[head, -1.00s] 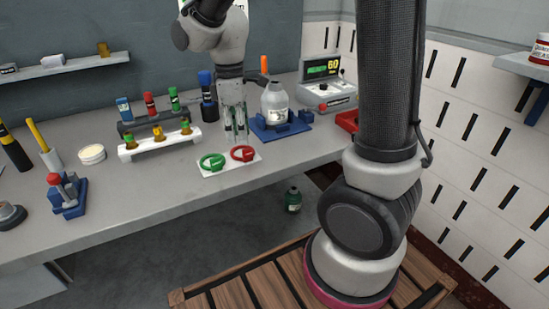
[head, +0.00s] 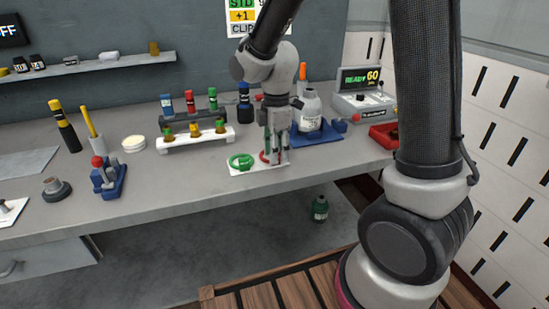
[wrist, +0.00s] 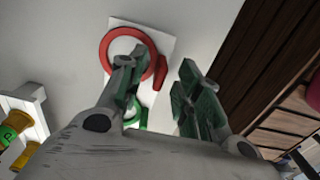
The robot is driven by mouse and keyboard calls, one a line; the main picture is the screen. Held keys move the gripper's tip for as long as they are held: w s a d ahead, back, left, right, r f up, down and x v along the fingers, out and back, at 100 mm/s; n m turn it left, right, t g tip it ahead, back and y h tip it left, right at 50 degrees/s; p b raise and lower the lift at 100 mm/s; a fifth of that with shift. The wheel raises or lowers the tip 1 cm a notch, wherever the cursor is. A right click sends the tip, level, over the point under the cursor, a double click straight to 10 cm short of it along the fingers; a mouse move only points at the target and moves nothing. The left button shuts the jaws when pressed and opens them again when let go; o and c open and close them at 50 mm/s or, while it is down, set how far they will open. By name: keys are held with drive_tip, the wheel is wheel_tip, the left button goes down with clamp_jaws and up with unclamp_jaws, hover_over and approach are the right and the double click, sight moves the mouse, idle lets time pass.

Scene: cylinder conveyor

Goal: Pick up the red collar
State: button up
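The red collar (head: 263,156) lies flat on a white card (head: 240,172) near the front of the bench, partly hidden by my fingers in the head view. In the wrist view the red collar (wrist: 127,31) is an open ring with a short tab on its right. My gripper (head: 275,155) points down at it. In the wrist view my gripper (wrist: 163,65) is open, with one finger over the ring and the other to the right of the tab. Nothing is held. I cannot tell whether the fingers touch the card. A green collar (head: 241,161) lies to the left.
A white rack with vials (head: 195,139) stands behind left. A grey bottle (head: 310,108) on a blue stand (head: 318,137) is close behind right. A red tray (head: 383,136) lies further right. The bench front is clear.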

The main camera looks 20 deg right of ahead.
drive_tip(key=shift+f, duration=0.7)
clamp_jaws()
drive_tip(key=shift+r, duration=0.15)
